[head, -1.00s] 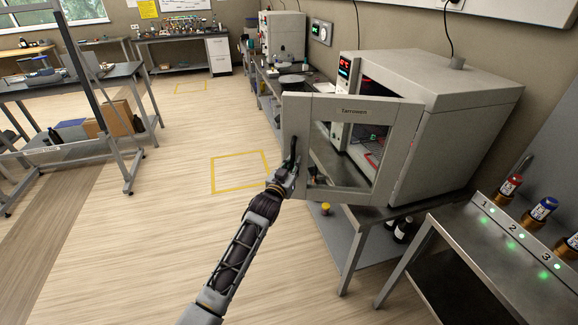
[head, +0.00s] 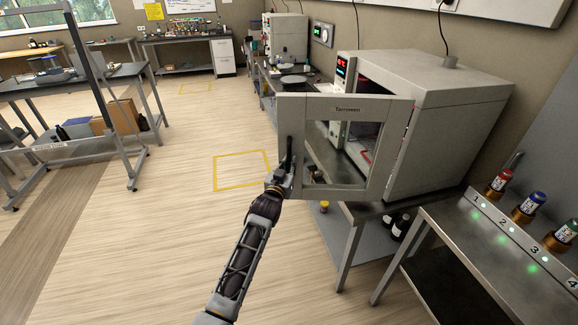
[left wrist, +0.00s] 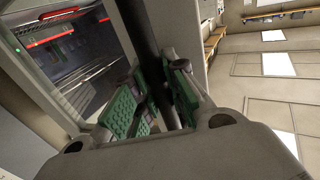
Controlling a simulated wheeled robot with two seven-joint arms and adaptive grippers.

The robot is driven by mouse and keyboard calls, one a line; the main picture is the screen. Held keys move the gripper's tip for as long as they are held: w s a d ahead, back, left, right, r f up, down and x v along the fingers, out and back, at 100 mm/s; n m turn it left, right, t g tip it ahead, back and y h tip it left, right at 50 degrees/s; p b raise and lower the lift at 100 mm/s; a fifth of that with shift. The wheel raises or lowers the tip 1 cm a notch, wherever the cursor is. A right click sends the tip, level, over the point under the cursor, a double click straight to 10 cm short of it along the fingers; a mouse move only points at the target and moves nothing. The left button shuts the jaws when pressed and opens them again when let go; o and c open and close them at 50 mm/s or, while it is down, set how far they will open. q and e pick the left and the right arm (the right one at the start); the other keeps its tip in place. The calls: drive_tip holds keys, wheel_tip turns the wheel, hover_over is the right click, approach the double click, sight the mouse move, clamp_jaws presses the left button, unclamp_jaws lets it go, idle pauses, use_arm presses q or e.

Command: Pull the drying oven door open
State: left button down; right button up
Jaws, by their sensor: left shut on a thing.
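The drying oven (head: 447,135) is a grey box on a bench at the right of the head view. Its framed glass door (head: 345,108) stands partly open, swung out toward me and to the left. The dark upright door handle (head: 289,152) is at the door's left edge. My left gripper (head: 284,172) is shut on the handle. In the left wrist view its green pads (left wrist: 155,97) lie on both sides of the dark bar, with the lit oven interior behind. My right gripper is not in view.
A metal stand with numbered, coloured-capped bottles (head: 498,184) is at the lower right. Dark bottles (head: 400,226) and a yellow-capped item (head: 324,207) are under the oven bench (head: 352,232). The floor between is clear.

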use_arm(q)
drive_tip(key=c, duration=1.4)
unclamp_jaws()
drive_tip(key=shift+a, duration=0.2)
drive_tip(key=shift+d, duration=0.1)
drive_tip(key=shift+v, duration=6)
